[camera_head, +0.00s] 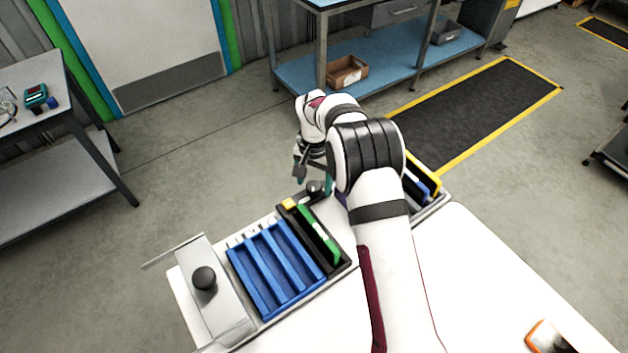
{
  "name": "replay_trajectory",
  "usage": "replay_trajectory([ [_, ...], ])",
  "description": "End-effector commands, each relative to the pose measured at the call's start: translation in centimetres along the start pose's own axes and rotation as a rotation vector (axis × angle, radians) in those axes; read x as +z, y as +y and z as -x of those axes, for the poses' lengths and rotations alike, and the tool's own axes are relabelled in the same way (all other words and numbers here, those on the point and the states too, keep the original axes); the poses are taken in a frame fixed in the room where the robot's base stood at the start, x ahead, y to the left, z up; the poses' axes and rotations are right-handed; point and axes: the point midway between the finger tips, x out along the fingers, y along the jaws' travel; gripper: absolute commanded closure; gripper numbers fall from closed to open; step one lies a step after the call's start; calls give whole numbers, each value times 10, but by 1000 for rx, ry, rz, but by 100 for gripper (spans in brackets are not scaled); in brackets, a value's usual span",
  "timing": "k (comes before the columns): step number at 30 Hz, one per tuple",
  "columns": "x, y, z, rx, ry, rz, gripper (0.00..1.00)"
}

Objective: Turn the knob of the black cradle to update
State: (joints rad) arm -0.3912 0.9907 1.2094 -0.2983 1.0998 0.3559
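A black cradle (338,263) stands at the right end of a row of blue slotted holders and holds a tilted green carton (322,243). A dark round knob (315,187) shows just behind the cradle's far end, partly against my arm. My gripper (314,181) points down at this knob, with one teal-tipped finger to its left and a teal patch to its right. The fingers look apart, with the knob between or just in front of them. Whether they touch it cannot be told. A second black knob (204,278) sits on a grey plate at the left.
The blue holders (268,268) show no cartons. A second rack (432,210) with blue and yellow cartons is partly hidden behind my arm. An orange-edged device (548,338) lies at the lower right of the white table (480,270). The table between is clear.

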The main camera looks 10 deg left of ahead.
Motion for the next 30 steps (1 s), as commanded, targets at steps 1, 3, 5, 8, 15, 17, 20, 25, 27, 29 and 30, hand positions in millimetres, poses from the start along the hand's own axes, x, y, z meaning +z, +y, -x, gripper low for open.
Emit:
replay_trajectory([
  [1, 0, 0, 0, 0, -1, 0, 22],
  [3, 0, 0, 0, 1, -1, 0, 22],
  [5, 0, 0, 0, 1, -1, 0, 22],
  [8, 0, 0, 6, 0, -1, 0, 22],
  [15, -1, -1, 65, -2, 4, 1, 22],
  [17, 0, -1, 85, -3, 4, -1, 22],
  [20, -1, 0, 114, -3, 3, 0, 22],
  [25, 0, 0, 147, -1, 1, 0, 22],
  [27, 0, 0, 154, 0, 1, 0, 22],
  [29, 0, 0, 157, 0, 0, 0, 22],
  [30, 0, 0, 158, 1, 0, 1, 22],
])
